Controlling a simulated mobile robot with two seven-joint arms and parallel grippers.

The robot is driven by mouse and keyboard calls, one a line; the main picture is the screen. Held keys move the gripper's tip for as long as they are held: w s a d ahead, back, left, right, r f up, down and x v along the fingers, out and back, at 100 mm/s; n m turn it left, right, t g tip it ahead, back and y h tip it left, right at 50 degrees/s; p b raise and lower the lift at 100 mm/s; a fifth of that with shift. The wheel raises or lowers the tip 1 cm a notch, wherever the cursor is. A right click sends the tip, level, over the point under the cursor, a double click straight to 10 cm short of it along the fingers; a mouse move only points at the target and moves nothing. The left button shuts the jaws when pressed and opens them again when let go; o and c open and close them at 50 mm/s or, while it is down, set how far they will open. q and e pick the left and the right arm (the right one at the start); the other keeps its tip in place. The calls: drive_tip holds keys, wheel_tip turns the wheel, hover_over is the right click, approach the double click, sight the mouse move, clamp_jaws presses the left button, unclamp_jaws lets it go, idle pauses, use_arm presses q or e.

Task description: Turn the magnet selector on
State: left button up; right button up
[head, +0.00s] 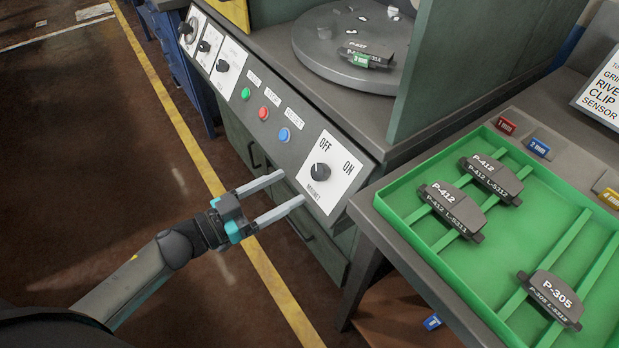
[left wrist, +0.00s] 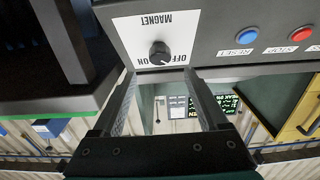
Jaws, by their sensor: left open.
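The magnet selector is a black round knob (head: 320,171) on a white plate marked OFF, ON and MAGNET, at the right end of the sloped control panel. The pointer direction is too small to read with certainty. In the left wrist view the knob (left wrist: 160,52) appears upside down, between and just beyond the fingertips. My left gripper (head: 291,187) is open and empty, its two long fingers pointing at the panel just left of and below the knob. In the left wrist view the gripper (left wrist: 160,75) has its fingers apart on either side of the knob. My right gripper is not in view.
Blue (head: 285,135), red (head: 263,113) and green (head: 246,94) buttons sit left of the selector. A round plate (head: 310,50) with a brake shoe stands behind the panel. A green tray (head: 401,206) with brake shoes is at the right. The floor at left is clear.

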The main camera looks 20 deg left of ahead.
sight(316, 173)
use_arm(q)
drive_tip(key=b+x, duration=0.1)
drive_tip(key=x, duration=0.5)
drive_tip(key=shift+w+d, duration=0.2)
drive_tip(key=shift+w, duration=0.1)
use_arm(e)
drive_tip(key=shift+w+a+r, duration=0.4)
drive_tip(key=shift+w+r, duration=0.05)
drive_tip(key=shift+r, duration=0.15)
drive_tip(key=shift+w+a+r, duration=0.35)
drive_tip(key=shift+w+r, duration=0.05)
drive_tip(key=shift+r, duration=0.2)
use_arm(q)
clamp_jaws()
